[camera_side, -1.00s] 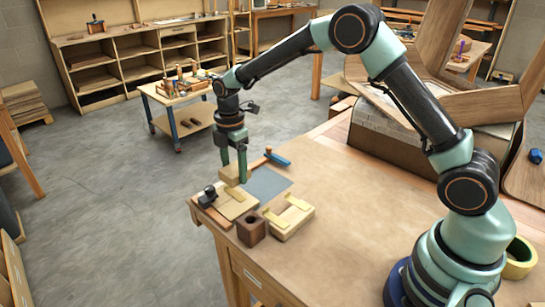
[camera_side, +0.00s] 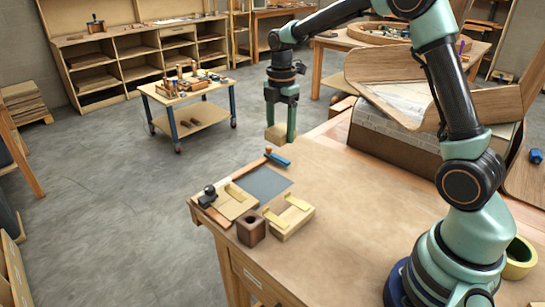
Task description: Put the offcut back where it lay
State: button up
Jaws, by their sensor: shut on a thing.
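My gripper (camera_side: 281,130) is shut on a small pale wood block, the offcut (camera_side: 276,133). It holds the block in the air, seen over the far edge of the workbench (camera_side: 350,195). The block hangs clear of the bench top, with a green finger visible on its right side. Below and to the left, a grey-blue mat (camera_side: 262,183) lies bare on the bench. I cannot tell from the pictures where the offcut lay.
Left of the mat is a pale board with a dark-knobbed tool (camera_side: 209,195). In front are a dark brown block with a hole (camera_side: 251,228) and a pale wooden holder (camera_side: 290,217). A blue-handled tool (camera_side: 277,158) lies behind the mat. The bench middle is clear.

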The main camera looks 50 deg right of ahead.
notch_tip(320, 180, up, 4)
send_over(309, 183)
notch_tip(309, 183, down, 19)
jog(key=shift+d+f, duration=0.1)
jog(key=shift+f, duration=0.1)
jog(key=o, duration=1.4)
jog(key=shift+f, duration=0.15)
